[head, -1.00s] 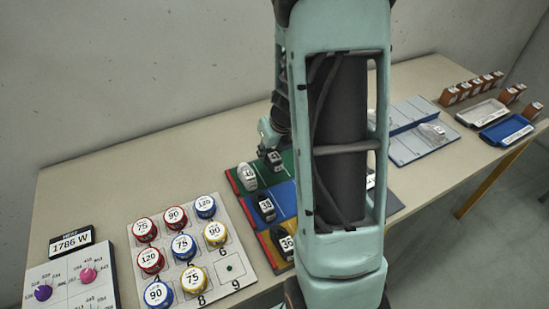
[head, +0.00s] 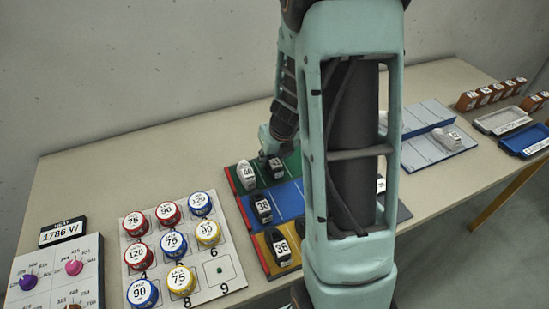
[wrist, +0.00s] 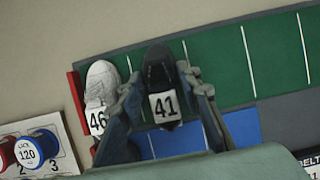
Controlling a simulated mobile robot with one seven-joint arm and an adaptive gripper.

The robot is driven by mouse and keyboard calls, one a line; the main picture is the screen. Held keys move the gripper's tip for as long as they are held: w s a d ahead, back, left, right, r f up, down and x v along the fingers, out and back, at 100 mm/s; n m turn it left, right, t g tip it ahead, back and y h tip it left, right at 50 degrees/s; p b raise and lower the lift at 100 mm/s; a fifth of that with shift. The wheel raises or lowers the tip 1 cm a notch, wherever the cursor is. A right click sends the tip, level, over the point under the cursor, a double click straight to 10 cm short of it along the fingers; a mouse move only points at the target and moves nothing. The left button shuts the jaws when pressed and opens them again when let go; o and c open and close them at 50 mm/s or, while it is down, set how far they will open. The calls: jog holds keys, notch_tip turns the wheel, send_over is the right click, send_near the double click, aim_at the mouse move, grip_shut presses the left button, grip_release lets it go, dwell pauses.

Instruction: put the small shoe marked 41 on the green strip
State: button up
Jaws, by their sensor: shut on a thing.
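The small black shoe marked 41 (wrist: 160,75) is between the two fingers of my gripper (wrist: 161,82) in the wrist view. My gripper is shut on it. The shoe is over the green strip (wrist: 220,62), near its left end, just right of a white shoe marked 46 (wrist: 101,84). In the head view the shoe marked 41 (head: 276,168) shows at the green strip (head: 258,178), below my gripper (head: 272,152). Whether its sole touches the strip I cannot tell. My arm hides the strip's right part in the head view.
Dark shoes marked 38 (head: 261,209) and 36 (head: 279,247) stand on the blue (head: 290,202) and yellow (head: 262,248) strips. A board of numbered pucks (head: 219,267) lies left. Grey-blue racks and trays are right. The green strip right of the gripper is bare in the wrist view.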

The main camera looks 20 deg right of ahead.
jog(key=shift+f, duration=0.1)
jog(key=o, duration=1.2)
jog(key=shift+c, duration=0.2)
jog(key=shift+r, duration=0.2)
jog(key=p+v, duration=0.5)
jog(key=v, duration=0.6)
jog(key=shift+w+p, duration=0.15)
jog(key=shift+p, duration=0.2)
jog(key=shift+s+r, duration=0.3)
jog(key=shift+r, duration=0.15)
